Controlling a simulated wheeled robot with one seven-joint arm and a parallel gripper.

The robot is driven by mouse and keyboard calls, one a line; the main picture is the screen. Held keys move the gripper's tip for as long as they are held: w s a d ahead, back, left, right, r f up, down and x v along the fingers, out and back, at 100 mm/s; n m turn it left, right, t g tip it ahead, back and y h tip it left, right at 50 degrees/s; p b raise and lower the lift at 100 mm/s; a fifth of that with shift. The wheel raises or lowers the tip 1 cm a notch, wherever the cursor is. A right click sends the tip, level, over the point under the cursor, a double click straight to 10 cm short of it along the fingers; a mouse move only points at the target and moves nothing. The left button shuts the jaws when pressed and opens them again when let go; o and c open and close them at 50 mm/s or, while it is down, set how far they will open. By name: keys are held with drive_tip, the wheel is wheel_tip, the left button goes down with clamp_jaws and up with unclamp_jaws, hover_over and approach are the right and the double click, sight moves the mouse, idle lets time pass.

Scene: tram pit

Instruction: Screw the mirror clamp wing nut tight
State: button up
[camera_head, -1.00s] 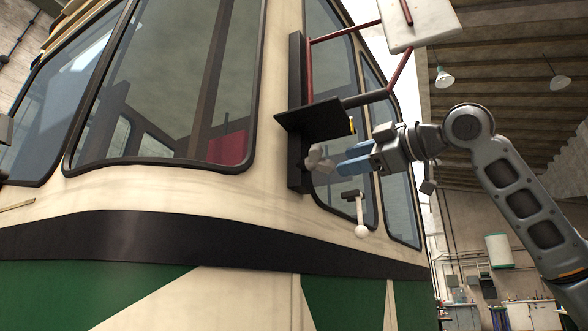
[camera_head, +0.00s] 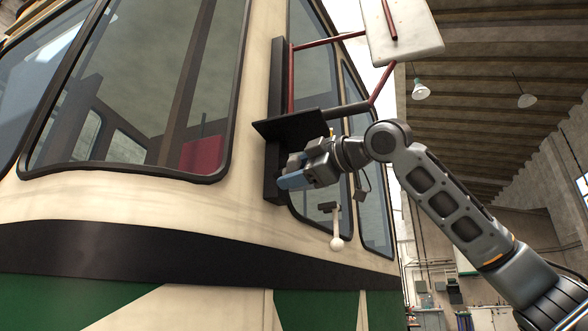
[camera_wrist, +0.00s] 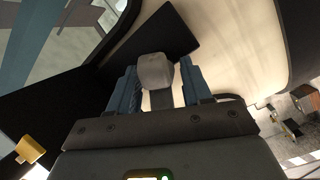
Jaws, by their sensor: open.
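The wing nut (camera_wrist: 155,70), a grey knob-like piece, shows in the wrist view between the two blue fingers of my gripper (camera_wrist: 158,84). The jaws are open, with a finger on each side of it; a dark stem or block lies below it. In the head view my gripper (camera_head: 294,181) is at the black clamp bracket (camera_head: 272,150) on the tram's corner, just below its flat plate, and mostly hides the nut. The mirror (camera_head: 402,30), a pale panel, hangs above right on a red tube frame (camera_head: 325,39).
A short lever with a white ball (camera_head: 337,243) juts from the tram just below my gripper. The black plate (camera_head: 290,127) sits close above. A yellow-ended part (camera_wrist: 31,149) is at lower left in the wrist view. Open room lies to the right.

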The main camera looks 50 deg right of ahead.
drive_tip(key=shift+c, duration=0.3)
clamp_jaws()
drive_tip(key=shift+m, duration=0.3)
drive_tip(key=m+b, duration=0.1)
drive_tip(key=m, duration=0.4)
drive_tip(key=shift+w+a, duration=0.1)
drive_tip(key=m, duration=0.6)
drive_tip(key=shift+m, duration=0.4)
drive_tip(key=shift+r, duration=0.1)
